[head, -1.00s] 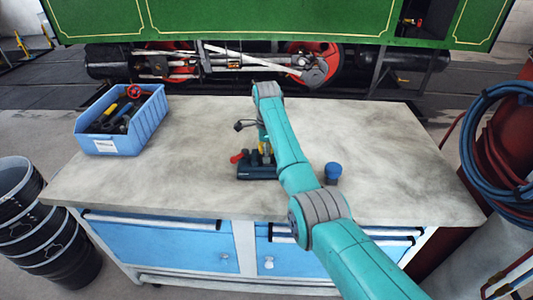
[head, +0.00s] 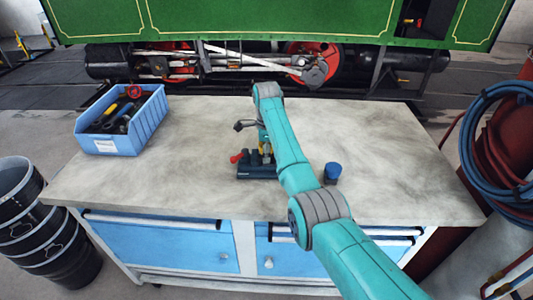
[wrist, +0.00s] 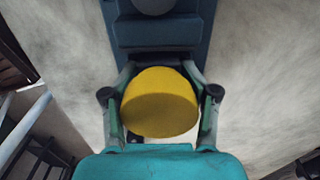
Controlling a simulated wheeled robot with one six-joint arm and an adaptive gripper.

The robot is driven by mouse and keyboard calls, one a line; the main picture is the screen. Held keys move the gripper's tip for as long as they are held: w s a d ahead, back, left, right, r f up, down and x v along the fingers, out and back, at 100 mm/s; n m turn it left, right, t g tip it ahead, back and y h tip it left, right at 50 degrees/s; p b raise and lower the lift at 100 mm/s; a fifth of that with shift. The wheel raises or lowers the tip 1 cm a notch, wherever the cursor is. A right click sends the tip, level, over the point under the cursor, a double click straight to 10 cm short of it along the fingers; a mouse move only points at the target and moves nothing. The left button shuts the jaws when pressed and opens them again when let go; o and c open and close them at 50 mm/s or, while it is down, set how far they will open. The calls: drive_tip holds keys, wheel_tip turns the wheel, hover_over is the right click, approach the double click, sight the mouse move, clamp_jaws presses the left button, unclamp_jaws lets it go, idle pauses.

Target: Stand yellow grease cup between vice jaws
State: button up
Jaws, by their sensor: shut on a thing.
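The yellow grease cup (wrist: 160,103) is between the fingers of my gripper (wrist: 159,98) in the wrist view, its round yellow face toward the camera. My gripper is shut on it. The dark blue vice (wrist: 160,33) lies just beyond the cup, in line with it. In the head view the vice (head: 258,171) stands on the bench, with a red handle end (head: 236,158) at its left. My arm hides part of this area, and I cannot tell whether the cup touches the jaws.
The workbench (head: 390,150) is mostly clear. A blue bin (head: 121,137) with tools stands at its left back. A small blue cup-like object (head: 333,172) stands right of my arm. A green steam tram (head: 250,20) is behind the bench.

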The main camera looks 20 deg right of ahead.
drive_tip(key=shift+s+f, duration=0.3)
drive_tip(key=shift+f, duration=0.4)
drive_tip(key=o, duration=1.5)
drive_tip(key=shift+f, duration=0.1)
drive_tip(key=shift+o, duration=0.7)
drive_tip(key=shift+w+r, duration=0.15)
drive_tip(key=shift+r, duration=0.05)
drive_tip(key=shift+o, duration=1.2)
drive_tip(key=shift+r, duration=0.1)
drive_tip(key=shift+w+r, duration=0.1)
drive_tip(key=shift+r, duration=3.45)
